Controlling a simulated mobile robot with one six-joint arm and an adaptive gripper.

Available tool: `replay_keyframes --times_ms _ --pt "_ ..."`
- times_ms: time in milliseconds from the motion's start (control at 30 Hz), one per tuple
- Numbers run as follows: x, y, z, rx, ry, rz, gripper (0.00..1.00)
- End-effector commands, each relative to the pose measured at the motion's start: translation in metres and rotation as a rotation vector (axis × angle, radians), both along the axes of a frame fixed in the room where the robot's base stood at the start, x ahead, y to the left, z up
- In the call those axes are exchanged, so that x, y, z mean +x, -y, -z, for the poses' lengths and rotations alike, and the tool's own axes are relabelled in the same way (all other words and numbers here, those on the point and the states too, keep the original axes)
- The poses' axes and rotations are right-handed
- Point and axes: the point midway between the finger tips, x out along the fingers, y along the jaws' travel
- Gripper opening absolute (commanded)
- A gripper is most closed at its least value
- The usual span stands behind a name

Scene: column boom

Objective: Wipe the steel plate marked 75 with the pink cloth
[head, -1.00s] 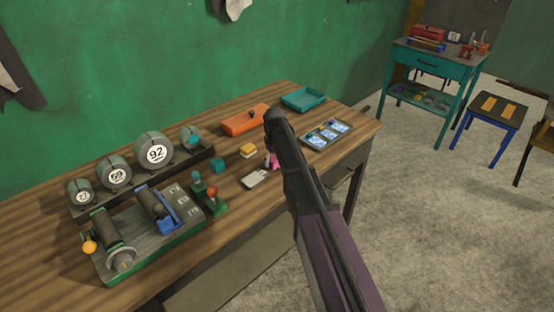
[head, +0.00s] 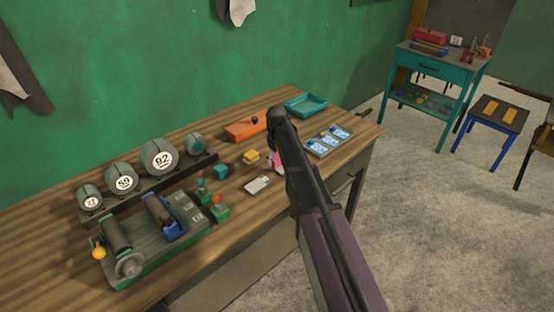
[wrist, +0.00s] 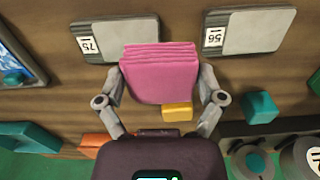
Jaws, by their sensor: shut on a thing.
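The folded pink cloth (wrist: 160,75) is between the fingers of my gripper (wrist: 160,83), which is shut on it. The steel plate marked 75 (wrist: 112,36) lies on the table at the upper left of the wrist view. In that view the cloth overlaps the plate's lower right corner; I cannot tell whether they touch. A similar plate marked 56 (wrist: 258,32) lies to the right. In the head view a bit of the pink cloth (head: 275,158) shows beside my arm, which hides the gripper and the plate marked 75.
A yellow block (wrist: 177,111) and a teal block (wrist: 260,107) are near the cloth. An orange box (head: 243,129), a teal tray (head: 306,104) and a tray with blue cards (head: 327,143) are also on the table. A rack of numbered rolls (head: 158,157) stands at left.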

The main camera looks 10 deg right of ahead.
Motion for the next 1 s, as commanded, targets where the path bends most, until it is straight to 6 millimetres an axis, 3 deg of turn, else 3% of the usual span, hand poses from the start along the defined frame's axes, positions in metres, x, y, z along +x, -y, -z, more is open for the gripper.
replay_keyframes --times_ms 200,733,1000 --pt "0.000 0.000 -0.017 0.000 0.000 0.000 0.49" --pt "0.000 0.000 -0.021 0.000 0.000 0.000 0.49" --pt "0.000 0.000 -0.038 0.000 0.000 0.000 0.49"
